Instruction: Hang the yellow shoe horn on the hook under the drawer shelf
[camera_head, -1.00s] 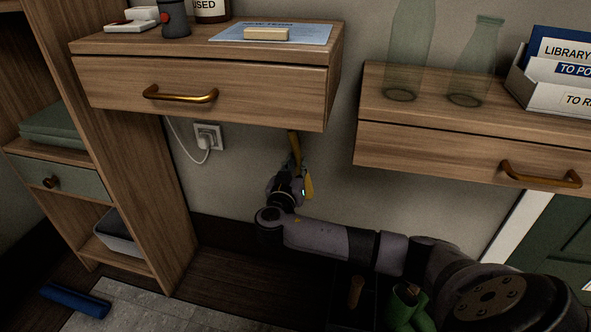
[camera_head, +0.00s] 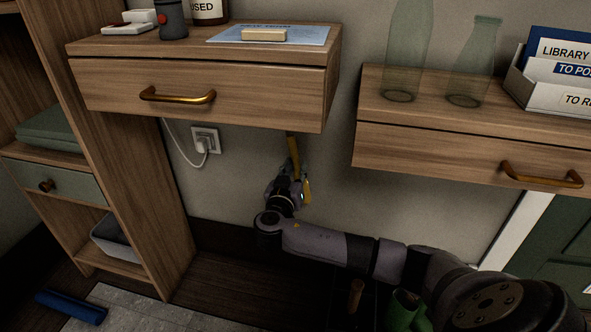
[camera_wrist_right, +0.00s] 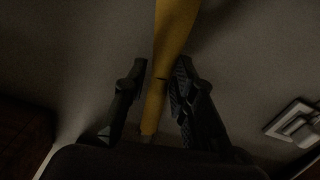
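The yellow shoe horn (camera_head: 293,150) stands nearly upright below the right part of the drawer shelf (camera_head: 200,90), in front of the wall. Its top end meets the shelf's lower edge in my view. The hook is hidden under the shelf, so I cannot tell whether the horn hangs on it. My right gripper (camera_head: 296,186) is around the lower part of the horn. In the right wrist view the horn (camera_wrist_right: 172,40) runs between the fingers (camera_wrist_right: 160,80). A gap shows at the left finger; the right finger is close to or touching it. My left gripper is out of view.
A wall socket with a white plug (camera_head: 205,142) is left of the gripper. A second drawer shelf (camera_head: 450,155) with glass bottles is at the right. A wooden cabinet (camera_head: 150,200) stands at the left. A green object (camera_head: 403,308) is below my right arm.

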